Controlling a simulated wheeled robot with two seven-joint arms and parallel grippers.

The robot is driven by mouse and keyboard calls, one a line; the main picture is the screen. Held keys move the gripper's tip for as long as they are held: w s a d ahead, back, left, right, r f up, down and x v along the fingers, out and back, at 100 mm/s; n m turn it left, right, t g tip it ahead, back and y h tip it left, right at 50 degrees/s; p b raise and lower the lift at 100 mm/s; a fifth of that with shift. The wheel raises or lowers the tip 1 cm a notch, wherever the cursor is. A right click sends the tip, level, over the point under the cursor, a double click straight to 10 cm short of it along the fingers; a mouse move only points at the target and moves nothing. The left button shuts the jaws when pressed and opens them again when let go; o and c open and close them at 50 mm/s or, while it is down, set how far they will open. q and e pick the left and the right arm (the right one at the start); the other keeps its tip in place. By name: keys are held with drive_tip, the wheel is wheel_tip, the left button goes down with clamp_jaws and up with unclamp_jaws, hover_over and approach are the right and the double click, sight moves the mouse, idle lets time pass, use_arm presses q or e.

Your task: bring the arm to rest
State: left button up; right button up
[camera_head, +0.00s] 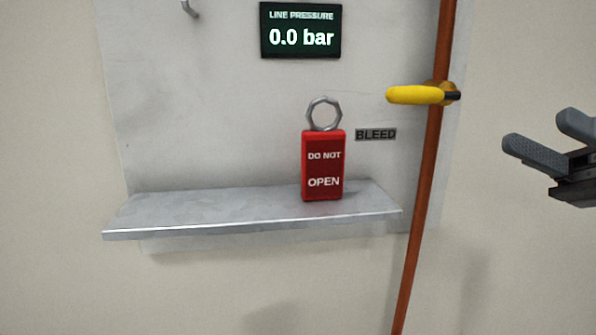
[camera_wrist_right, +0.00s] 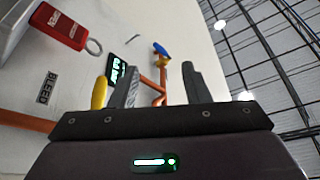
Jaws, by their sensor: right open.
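My right gripper (camera_head: 548,148) is open and empty at the right edge of the head view, apart from the pipe. Its two grey fingers also show in the right wrist view (camera_wrist_right: 160,85) with nothing between them. A copper tube (camera_head: 423,190) runs down the wall panel, with a yellow lever handle (camera_head: 415,95) pointing left from it. A red tag reading DO NOT OPEN (camera_head: 322,180) stands upright on the metal shelf (camera_head: 200,212), its metal ring on top. My left gripper is in neither view.
A display (camera_head: 300,30) reads LINE PRESSURE 0.0 bar. A BLEED label (camera_head: 376,134) is beside the tube. An empty hook (camera_head: 189,8) is at the upper left. A blue handle (camera_wrist_right: 161,48) shows higher on the pipework. Free space lies between my right gripper and the tube.

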drive_tip(key=w+a+f+m+t+h, duration=0.2)
drive_tip(key=w+f+m+t+h, duration=0.65)
drive_tip(key=w+f+t, duration=0.65)
wheel_tip(320, 180, down, 16)
drive_tip(key=w+m+g+h, duration=0.2)
drive_tip(key=w+h, duration=0.1)
drive_tip(key=h, duration=0.7)
drive_tip(key=s+f+g+h, duration=0.4)
drive_tip(key=s+f+g, duration=0.3)
drive_tip(key=f, duration=0.8)
drive_tip(key=s+a+f+n+g, duration=0.2)
drive_tip(key=s+f+g, duration=0.15)
drive_tip(key=s, duration=0.35)
drive_tip(key=s+a+f+n+g, duration=0.2)
drive_tip(key=s+f, duration=0.2)
drive_tip(key=s, duration=0.4)
wheel_tip(320, 180, down, 29)
drive_tip(key=g, duration=0.2)
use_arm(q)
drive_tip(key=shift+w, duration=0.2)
use_arm(e)
drive_tip(key=s+d+f, duration=0.2)
drive_tip(key=s+f, duration=0.8)
drive_tip(key=s+d+f, duration=0.1)
drive_tip(key=s+f, duration=0.8)
drive_tip(key=s, duration=0.2)
drive_tip(key=shift+d+f+g+y, duration=0.35)
drive_tip(key=shift+g, duration=0.1)
